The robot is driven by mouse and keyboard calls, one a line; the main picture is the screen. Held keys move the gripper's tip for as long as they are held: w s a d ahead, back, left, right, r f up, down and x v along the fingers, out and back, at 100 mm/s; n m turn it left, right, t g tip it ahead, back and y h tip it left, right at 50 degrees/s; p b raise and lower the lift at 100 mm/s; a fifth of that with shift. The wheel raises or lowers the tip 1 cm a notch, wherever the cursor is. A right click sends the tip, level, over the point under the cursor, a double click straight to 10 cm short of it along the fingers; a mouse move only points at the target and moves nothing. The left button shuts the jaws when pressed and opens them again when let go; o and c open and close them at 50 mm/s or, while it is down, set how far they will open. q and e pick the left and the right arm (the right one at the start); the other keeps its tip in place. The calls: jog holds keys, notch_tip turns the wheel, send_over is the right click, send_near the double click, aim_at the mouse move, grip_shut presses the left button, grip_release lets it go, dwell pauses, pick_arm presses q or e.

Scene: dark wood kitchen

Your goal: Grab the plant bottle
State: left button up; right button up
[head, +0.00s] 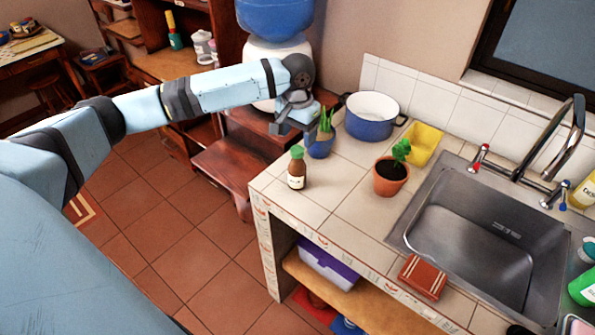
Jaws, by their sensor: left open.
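A small brown bottle (296,174) with a pale label and a green top stands upright near the left front corner of the tiled counter (345,208). A blue pot (320,149) with a green plant stands just behind it, and a terracotta pot (391,184) with a leafy plant stands to the right. I cannot tell for certain which one is the plant bottle. My left gripper (296,122) is open and empty, above and behind the brown bottle, close to the left of the blue pot's plant. Contact with that plant is unclear. My right gripper is not in view.
A blue and white cooking pot (369,124) and a yellow container (424,146) stand at the back of the counter. A metal sink (480,240) fills its right side. A reddish-brown item (423,277) lies at the front edge. A water dispenser stands behind my left arm.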

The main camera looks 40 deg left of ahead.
aim_at(297, 149)
pick_arm(q)
jog(key=shift+a+f+p, duration=0.1)
jog(key=shift+f+p, duration=0.25)
jog(key=shift+f, duration=2.4)
grip_shut()
